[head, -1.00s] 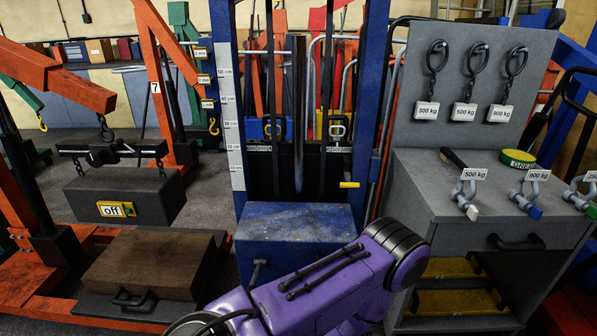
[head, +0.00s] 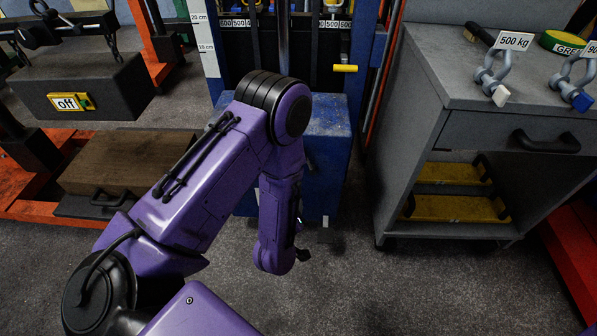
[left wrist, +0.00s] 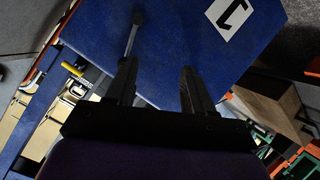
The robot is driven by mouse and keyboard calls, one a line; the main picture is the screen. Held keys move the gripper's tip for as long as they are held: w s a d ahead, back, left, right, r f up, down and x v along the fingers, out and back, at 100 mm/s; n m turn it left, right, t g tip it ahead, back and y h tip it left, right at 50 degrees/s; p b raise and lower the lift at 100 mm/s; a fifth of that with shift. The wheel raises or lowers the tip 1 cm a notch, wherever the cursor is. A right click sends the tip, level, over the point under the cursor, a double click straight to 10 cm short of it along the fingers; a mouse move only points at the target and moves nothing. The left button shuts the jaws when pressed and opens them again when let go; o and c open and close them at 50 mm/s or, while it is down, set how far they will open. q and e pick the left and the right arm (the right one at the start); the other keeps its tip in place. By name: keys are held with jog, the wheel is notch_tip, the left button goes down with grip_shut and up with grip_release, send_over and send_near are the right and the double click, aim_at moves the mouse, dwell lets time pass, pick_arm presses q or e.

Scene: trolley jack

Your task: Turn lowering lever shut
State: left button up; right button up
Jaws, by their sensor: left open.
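The blue box (head: 330,130) of the jack stands below its blue mast, partly behind my purple left arm. In the left wrist view the blue face (left wrist: 185,35) fills the top. A thin grey lever (left wrist: 132,38) with a rounded end lies in front of that face, close to the left finger; I cannot tell whether they touch. My left gripper (left wrist: 158,66) is open, its fingers toward the blue face, with nothing seen between them. In the head view my arm hides it. A yellow handle (head: 345,68) sticks out at the mast's right. My right gripper is not in view.
A grey cabinet (head: 455,135) with shackles on top stands at the right. A dark weight (head: 85,90) with an "off" switch hangs at the left above a brown block (head: 120,165). Grey floor (head: 350,285) is clear in front. A white marked plate (left wrist: 230,17) is on the blue face.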

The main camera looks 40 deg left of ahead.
pick_arm(q)
jog(key=w+a+r+n+t+y+b, duration=0.1)
jog(key=w+a+b, duration=0.1)
jog(key=w, duration=0.3)
jog(key=w+a+r+n+t+y+b, duration=0.1)
jog(key=w+a+n, duration=0.1)
jog(key=w, duration=0.3)
jog(key=w+a+n+t+y+b, duration=0.1)
jog(key=w+a+n+b, duration=0.1)
jog(key=w, duration=0.4)
jog(key=shift+w+a+r+y+b, duration=0.1)
jog(key=shift+a+r+y+b, duration=0.05)
jog(key=shift+r+y+b, duration=0.2)
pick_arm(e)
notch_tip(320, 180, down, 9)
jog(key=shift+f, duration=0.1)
